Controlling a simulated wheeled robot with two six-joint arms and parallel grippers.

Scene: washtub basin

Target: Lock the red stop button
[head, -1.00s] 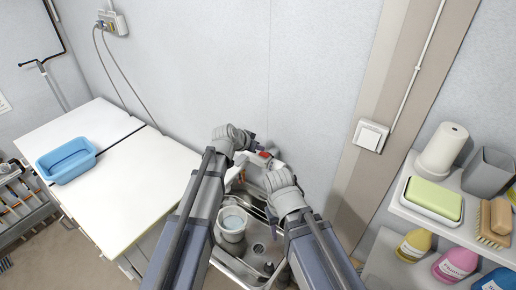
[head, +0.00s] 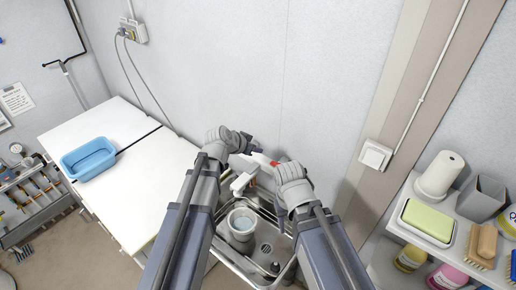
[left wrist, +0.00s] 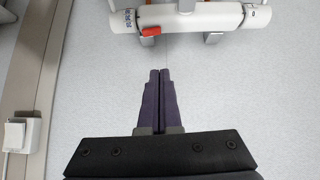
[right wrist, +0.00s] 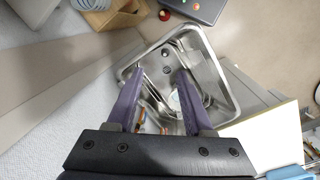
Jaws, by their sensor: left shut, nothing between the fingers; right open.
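The red stop button (left wrist: 151,31) is a small red piece on the white horizontal tap body (left wrist: 190,18), near its left end in the left wrist view. Black markings sit beside it. In the head view a red spot (head: 274,163) shows on the white tap, between my two grippers. My left gripper (left wrist: 160,73) is shut and empty, its fingertips below the tap body in its wrist view and apart from the button in that picture. My right gripper (right wrist: 159,70) is open and empty, with the sink behind its fingers. The button cannot be made out in the right wrist view.
A metal sink (head: 268,244) holds a light bucket (head: 241,222) under the tap. A white worktop with a blue tub (head: 88,158) is at left. A wall switch (head: 375,155) and a shelf with a green sponge (head: 428,219) are at right.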

